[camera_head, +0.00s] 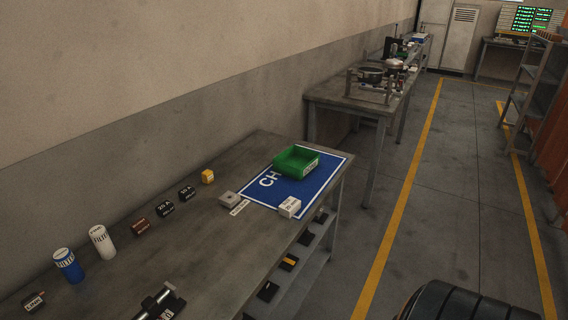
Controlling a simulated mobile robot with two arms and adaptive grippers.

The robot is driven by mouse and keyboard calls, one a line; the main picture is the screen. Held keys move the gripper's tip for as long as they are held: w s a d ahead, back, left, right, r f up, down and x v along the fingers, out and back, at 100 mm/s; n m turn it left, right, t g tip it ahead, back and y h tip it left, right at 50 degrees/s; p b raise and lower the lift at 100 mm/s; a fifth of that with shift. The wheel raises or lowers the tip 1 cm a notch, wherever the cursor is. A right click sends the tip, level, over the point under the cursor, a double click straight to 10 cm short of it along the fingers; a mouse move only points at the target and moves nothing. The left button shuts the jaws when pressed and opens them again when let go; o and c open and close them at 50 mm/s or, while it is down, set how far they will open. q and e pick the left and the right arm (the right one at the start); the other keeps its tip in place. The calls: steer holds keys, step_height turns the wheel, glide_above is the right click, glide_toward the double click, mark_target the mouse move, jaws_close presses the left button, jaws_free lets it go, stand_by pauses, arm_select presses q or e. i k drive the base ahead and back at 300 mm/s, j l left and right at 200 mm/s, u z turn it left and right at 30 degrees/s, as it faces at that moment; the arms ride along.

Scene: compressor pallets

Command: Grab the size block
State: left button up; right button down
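Several small blocks stand on the near grey table, and I cannot read which one is the size block. A white block (289,207) with small dark print sits at the front edge of the blue mat (318,186). A grey block (229,199) with a small round mark on top sits at the mat's left corner, beside a small white label (239,208). A yellow block (207,177) and two black blocks, one (187,193) farther and one (165,209) nearer, stand along the back. Neither of my grippers shows in this view.
A green bin (296,161) stands on the mat. A dark red block (139,226), a white cylinder (102,241) and a blue cylinder (68,265) line the wall side. A dark item with a metal rod (160,303) lies near the front.

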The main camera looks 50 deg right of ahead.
mark_target(288, 208)
steer(key=z, duration=1.45)
steer(key=i+u, duration=0.1)
steer(key=u, duration=0.35)
steer(key=l+u, duration=0.15)
steer(key=u, duration=0.25)
steer(key=i+l+u, duration=0.1)
steer(key=u, duration=0.35)
steer(key=l+u, duration=0.1)
steer(key=u, duration=0.35)
steer(key=l+u, duration=0.25)
steer(key=l, duration=0.25)
steer(key=l+u, duration=0.2)
steer(key=l, duration=0.35)
steer(key=l+u, duration=0.25)
steer(key=l, duration=0.25)
steer(key=l+u, duration=0.2)
steer(key=l, duration=0.3)
steer(key=k+l+u, duration=0.25)
steer(key=l, duration=0.25)
steer(key=k+l+u, duration=0.1)
steer(key=l+u, duration=0.15)
steer(key=l, duration=0.2)
